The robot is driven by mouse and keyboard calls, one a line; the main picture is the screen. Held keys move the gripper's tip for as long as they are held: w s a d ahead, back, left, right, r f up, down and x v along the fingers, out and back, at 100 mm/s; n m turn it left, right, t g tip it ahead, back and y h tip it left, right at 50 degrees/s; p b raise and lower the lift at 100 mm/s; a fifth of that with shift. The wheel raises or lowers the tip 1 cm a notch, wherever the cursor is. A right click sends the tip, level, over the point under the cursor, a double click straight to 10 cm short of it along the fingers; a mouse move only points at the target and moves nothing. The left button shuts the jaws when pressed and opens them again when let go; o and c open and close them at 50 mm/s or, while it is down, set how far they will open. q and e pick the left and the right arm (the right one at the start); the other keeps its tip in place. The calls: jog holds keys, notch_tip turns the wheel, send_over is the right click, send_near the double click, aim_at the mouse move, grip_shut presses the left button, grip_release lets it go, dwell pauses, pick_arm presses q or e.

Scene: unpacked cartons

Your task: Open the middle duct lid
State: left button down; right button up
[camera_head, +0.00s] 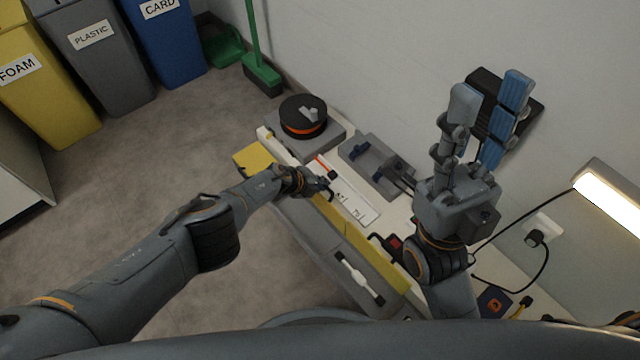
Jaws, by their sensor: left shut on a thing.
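No part is clearly recognisable as the middle duct lid. A white panel with small dark markings (357,205) lies on the bench, behind its yellow front edge (362,243). My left gripper (325,186) is at the left end of this panel, low over the bench. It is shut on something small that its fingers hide. A thin orange-red strip (323,163) shows just behind it. My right gripper (489,98) is raised, with its fingers pointing up and spread apart, empty. Its blue-padded finger stands to the right of the grey one.
A black reel (303,117) sits at the bench's far end. A grey fixture (375,165) stands behind the panel. A white handle (357,277) is on the grey front. A lit lamp (610,195) is at the right. Bins and a green broom (262,72) stand beyond; the left floor is clear.

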pick_arm(q)
jog(key=shift+s+d+r, duration=0.1)
jog(key=shift+d+r, duration=0.05)
jog(key=shift+d, duration=0.25)
jog(key=c, duration=1.4)
grip_release()
jog(key=shift+c, duration=0.2)
jog(key=shift+a, duration=0.1)
jog(key=shift+a, duration=0.2)
jog(key=shift+w+a+r, duration=0.15)
jog(key=shift+w+r, duration=0.05)
jog(key=shift+r, duration=0.1)
jog(key=shift+s+r, duration=0.15)
jog(key=shift+s, duration=0.25)
jog(key=s+a, duration=0.7)
jog(key=a, duration=0.2)
jog(key=shift+a, duration=0.4)
